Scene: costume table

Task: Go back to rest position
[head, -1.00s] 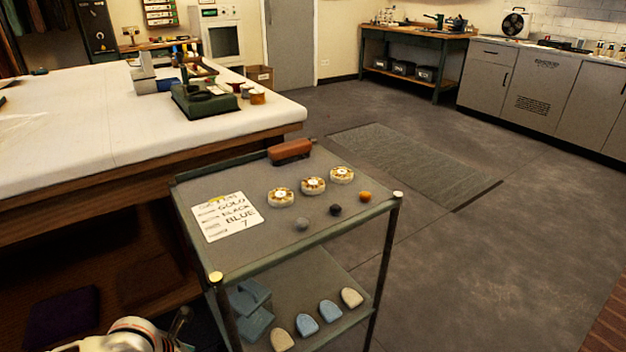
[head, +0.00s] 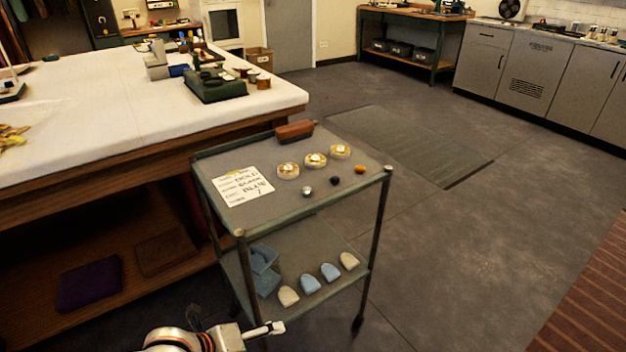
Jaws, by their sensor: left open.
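My left gripper (head: 268,330) is at the bottom of the head view, in front of the near side of the trolley (head: 300,215). It is open, and I see nothing in it. The left arm's white wrist is at the bottom edge. My right gripper is not in view. On the trolley's top shelf lie a handwritten card (head: 244,186), three round gold-and-white pieces (head: 316,160), three small knobs (head: 335,181) and a brown case (head: 294,131).
The trolley's lower shelf holds blue blocks (head: 264,270) and several rounded pads (head: 309,283). A large white-topped table (head: 110,115) stands to the left, with purple cloth (head: 90,284) on its under-shelf. The floor to the right is open, with a grey mat (head: 410,145).

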